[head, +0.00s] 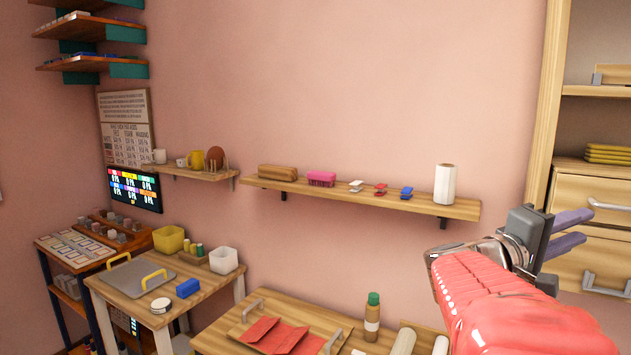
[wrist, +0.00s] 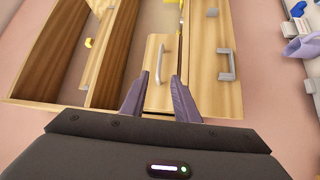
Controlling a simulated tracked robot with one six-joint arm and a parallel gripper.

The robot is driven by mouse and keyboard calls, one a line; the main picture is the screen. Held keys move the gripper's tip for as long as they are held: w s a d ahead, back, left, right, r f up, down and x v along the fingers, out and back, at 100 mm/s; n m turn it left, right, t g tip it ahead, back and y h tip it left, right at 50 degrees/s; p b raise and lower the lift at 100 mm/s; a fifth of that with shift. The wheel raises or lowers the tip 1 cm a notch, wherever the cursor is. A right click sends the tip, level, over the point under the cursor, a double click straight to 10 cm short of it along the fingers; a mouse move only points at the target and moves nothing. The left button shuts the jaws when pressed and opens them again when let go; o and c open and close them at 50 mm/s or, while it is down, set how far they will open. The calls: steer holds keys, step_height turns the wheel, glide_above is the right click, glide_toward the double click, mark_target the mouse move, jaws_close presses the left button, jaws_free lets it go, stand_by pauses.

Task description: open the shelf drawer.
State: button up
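A light wooden shelf unit (head: 545,110) stands at the right edge of the head view. It has an upper drawer (head: 572,190) with a grey handle (head: 608,206) and a lower drawer (head: 580,255) with its own handle (head: 603,288). Both drawers look shut. My gripper (head: 588,227) is in front of the unit, its purple fingers pointing toward it. In the wrist view my gripper (wrist: 160,77) is open and empty. The upper drawer's handle (wrist: 161,62) shows between and just beyond the fingertips; I cannot tell whether they touch. The lower handle (wrist: 228,65) is to the right.
Yellow folded items (head: 608,153) lie in the unit above the drawers. A wall shelf (head: 370,196) carries a white roll (head: 445,184) and small items. Below it, a wooden table (head: 225,335) holds a bottle (head: 372,317) and red cloth (head: 278,335), close to my arm.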

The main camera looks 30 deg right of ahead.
mark_target(622, 210)
steer(key=x, duration=1.3)
steer(key=shift+d, duration=0.15)
steer(key=shift+c, duration=0.5)
jaws_close()
